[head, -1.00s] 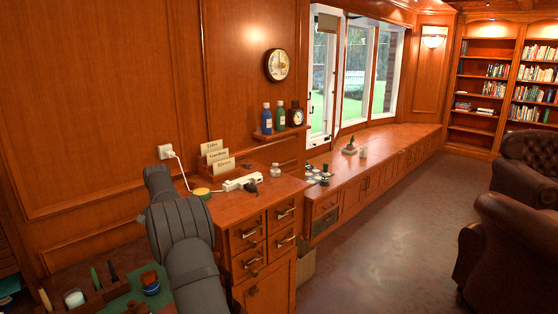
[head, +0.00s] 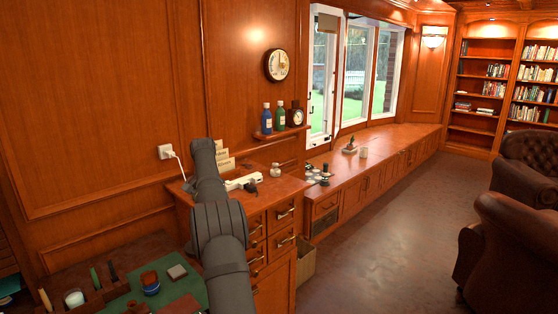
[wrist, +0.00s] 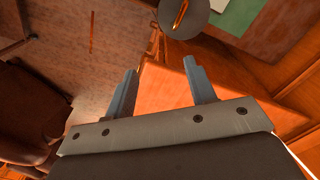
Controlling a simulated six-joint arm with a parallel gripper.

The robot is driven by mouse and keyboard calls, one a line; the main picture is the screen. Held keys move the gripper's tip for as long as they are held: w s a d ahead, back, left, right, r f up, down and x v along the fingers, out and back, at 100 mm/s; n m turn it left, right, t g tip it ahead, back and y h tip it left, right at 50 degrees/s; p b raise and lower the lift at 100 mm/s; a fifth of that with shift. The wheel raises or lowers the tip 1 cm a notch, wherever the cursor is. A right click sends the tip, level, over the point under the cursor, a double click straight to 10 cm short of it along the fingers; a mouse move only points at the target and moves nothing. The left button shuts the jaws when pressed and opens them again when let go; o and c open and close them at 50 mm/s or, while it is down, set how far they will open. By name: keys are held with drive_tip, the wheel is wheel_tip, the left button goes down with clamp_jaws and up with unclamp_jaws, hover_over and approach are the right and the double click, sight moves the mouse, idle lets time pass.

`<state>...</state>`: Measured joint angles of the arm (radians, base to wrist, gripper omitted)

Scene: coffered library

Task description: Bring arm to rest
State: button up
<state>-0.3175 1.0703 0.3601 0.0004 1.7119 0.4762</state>
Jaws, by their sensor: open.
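My gripper (wrist: 159,88) shows in the wrist view with its two grey-blue fingers spread apart and nothing between them. Beyond the fingers lie an orange-brown wooden surface and the floor. In the head view my grey arm rises from the bottom centre and reaches up in front of the wooden cabinet (head: 272,219). The gripper itself cannot be made out in the head view.
A green mat (head: 180,303) with a jar (head: 150,283) lies at lower left. A wall shelf (head: 280,132) holds bottles. Floor at right is open, with leather armchairs (head: 515,235).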

drive_tip(key=shift+w+d+f, duration=0.1)
drive_tip(key=shift+d, duration=0.85)
